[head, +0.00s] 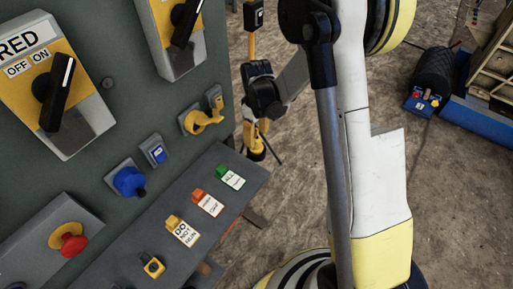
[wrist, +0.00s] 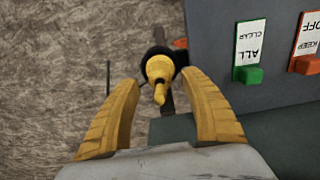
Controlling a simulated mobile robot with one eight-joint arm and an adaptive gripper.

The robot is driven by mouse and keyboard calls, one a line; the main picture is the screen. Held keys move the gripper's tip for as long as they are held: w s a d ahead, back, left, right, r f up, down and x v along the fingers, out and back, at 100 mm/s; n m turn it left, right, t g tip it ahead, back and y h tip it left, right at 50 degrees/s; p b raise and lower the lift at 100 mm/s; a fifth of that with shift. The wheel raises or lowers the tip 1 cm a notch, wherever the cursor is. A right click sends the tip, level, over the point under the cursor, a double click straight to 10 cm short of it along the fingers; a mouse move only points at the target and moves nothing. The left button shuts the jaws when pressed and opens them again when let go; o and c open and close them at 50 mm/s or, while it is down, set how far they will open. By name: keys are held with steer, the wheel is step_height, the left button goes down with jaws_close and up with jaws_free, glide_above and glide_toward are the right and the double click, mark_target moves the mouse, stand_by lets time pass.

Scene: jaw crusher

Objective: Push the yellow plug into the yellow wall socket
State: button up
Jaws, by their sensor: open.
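The yellow wall socket (head: 193,122) sits on a grey box on the dark panel in the head view. A yellow piece sticks out to its right; I cannot tell whether it is a cover. In the wrist view a yellow tapered body with a dark round part behind it, apparently the yellow plug (wrist: 159,76), shows between my fingertips. My gripper (wrist: 163,92) is open, with a yellow finger on each side of it and gaps between. In the head view my gripper (head: 254,142) is small, right of the socket and beyond the ledge's end.
A blue connector (head: 128,181) is on the panel below left of the socket. The ledge (head: 232,172) carries green, red and yellow tags. A red stop button (head: 73,243) and rotary switches are at left. Bare floor (head: 285,190) lies right of the ledge.

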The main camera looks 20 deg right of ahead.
step_height(320, 180, down, 2)
steer(key=shift+f, duration=0.1)
jaws_close()
steer(key=shift+r, duration=0.25)
step_height(320, 180, up, 5)
steer(key=shift+f+p, duration=0.2)
steer(key=shift+p, duration=1)
steer(key=s+d+r+p, duration=0.3)
steer(key=s+d+r, duration=0.3)
steer(key=d, duration=0.4)
steer(key=shift+p, duration=0.3)
steer(key=shift+r, duration=0.1)
